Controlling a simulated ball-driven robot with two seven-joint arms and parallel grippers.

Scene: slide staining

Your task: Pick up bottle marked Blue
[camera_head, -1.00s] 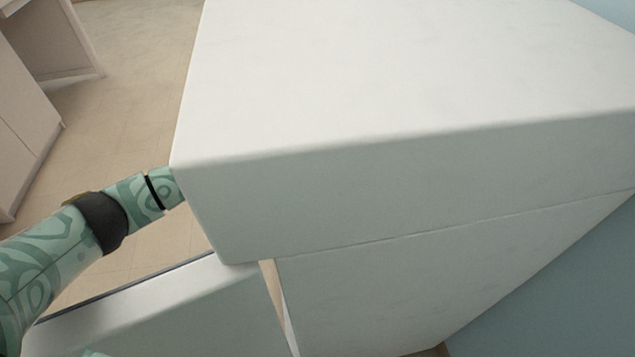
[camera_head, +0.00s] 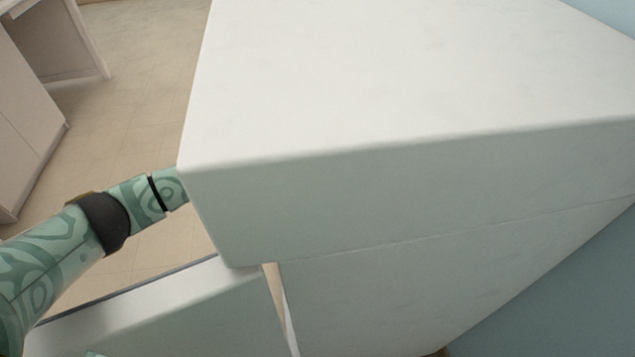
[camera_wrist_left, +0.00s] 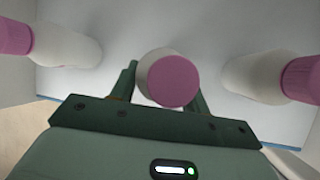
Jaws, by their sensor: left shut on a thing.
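In the left wrist view a white bottle with a round pink-purple cap (camera_wrist_left: 173,81) stands between the fingers of my left gripper (camera_wrist_left: 165,85), which is shut on it. The cap faces the camera and no label shows, so I cannot tell its marking. Two similar white bottles with pink-purple caps stand apart from it, one on the left (camera_wrist_left: 68,47) and one on the right (camera_wrist_left: 255,77). In the head view my left arm goes behind a large white block, which hides the left gripper and the bottles. My right gripper is not in view.
The large white block (camera_head: 400,80) fills most of the head view, close to my left arm. A lower white surface (camera_head: 170,310) lies at the bottom. Beige floor (camera_head: 140,80) and a pale cabinet (camera_head: 25,130) show at the left. The bottles stand on a pale surface (camera_wrist_left: 210,40).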

